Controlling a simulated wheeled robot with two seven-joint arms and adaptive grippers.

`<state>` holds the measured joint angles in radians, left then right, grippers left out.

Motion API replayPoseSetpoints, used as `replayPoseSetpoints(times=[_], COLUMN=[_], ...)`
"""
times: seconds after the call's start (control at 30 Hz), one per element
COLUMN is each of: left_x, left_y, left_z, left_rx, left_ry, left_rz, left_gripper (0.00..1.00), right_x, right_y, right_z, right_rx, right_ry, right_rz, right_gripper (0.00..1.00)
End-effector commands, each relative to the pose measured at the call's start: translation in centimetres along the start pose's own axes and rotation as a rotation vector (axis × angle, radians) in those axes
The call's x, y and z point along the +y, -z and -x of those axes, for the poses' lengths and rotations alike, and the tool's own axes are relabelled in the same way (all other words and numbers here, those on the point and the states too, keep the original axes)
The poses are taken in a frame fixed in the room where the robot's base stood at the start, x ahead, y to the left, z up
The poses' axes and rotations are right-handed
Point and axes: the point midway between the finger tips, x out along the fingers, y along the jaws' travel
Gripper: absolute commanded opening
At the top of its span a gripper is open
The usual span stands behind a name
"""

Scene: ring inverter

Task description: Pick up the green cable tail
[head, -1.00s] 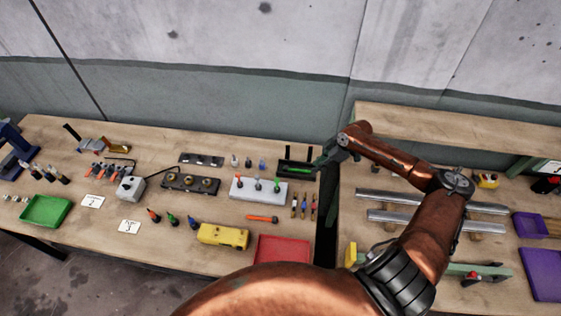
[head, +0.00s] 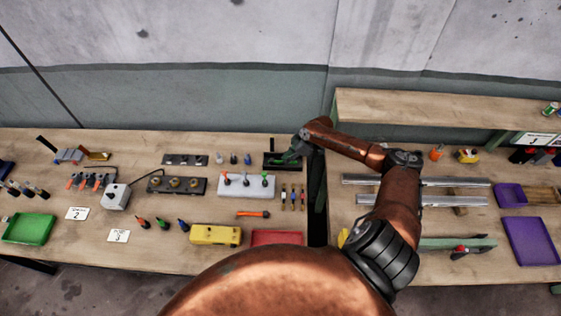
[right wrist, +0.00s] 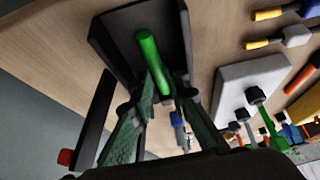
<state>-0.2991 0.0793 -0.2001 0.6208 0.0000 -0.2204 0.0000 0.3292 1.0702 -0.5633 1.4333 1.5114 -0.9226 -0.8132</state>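The green cable tail (right wrist: 148,52) is a short green rod lying in a black tray (right wrist: 112,32), which also shows in the head view (head: 270,167). My right gripper (right wrist: 166,76) is at the tray, its two green-grey fingers on either side of the tail's near end. The fingers look apart, with the tail between them; I cannot see a firm grip. In the head view my right gripper (head: 288,157) is over the tray and hides most of the tail. My left gripper is not in view.
A light grey block (head: 246,188) with coloured-tipped tools stands just in front of the tray. Several small screwdrivers (head: 292,197) lie to its right. A red tray (head: 277,238) and a yellow case (head: 215,235) are nearer. A second table (head: 440,240) stands to the right, across a gap.

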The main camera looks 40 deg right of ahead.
Motion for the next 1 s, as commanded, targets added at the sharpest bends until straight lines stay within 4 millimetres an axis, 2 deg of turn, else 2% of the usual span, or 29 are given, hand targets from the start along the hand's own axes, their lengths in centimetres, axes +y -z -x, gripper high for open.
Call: replayPoseSetpoints(times=[0.17, 0.47, 0.7, 1.0], left_x=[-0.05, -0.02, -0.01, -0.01], left_y=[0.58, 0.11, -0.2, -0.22], left_z=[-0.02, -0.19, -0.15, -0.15], left_rx=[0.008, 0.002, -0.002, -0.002], left_ry=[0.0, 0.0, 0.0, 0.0], left_rz=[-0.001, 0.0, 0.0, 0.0], left_gripper=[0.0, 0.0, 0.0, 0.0], right_x=[0.0, -0.01, -0.01, 0.0], right_y=[-0.01, -0.26, -0.28, -0.28], right_z=[0.01, -0.15, -0.09, -0.08], right_rx=[0.001, 0.001, 0.0, 0.0], right_ry=[0.0, -0.001, -0.001, -0.001], right_rz=[0.0, -0.002, -0.002, -0.002], right_gripper=[0.16, 0.16, 0.0, 0.0])
